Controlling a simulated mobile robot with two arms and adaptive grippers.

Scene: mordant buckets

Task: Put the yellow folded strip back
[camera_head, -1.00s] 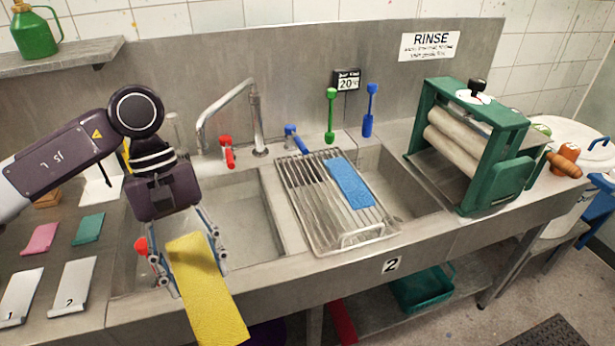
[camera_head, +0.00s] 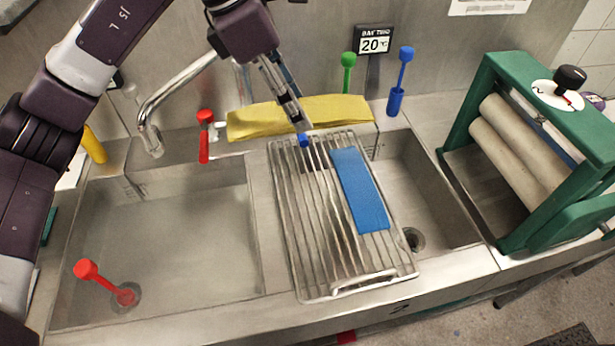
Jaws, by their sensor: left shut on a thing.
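The yellow folded strip (camera_head: 345,107) is held level, long side across the picture, at the back of the sink above the head of the drain rack (camera_head: 280,205). My left gripper (camera_head: 298,118) comes down from above and is shut on the strip near its middle. The strip appears to be in the air, in front of the tap ledge; its exact height I cannot tell. A blue strip (camera_head: 360,190) lies on the right part of the rack. My right gripper is not in view.
A red-handled plug (camera_head: 100,278) stands in the left basin. The steel spout, a red tap (camera_head: 205,135) and a blue tap end (camera_head: 303,140) are close to the strip. Green (camera_head: 347,75) and blue (camera_head: 400,80) upright tools stand behind. The green wringer (camera_head: 495,90) is at right.

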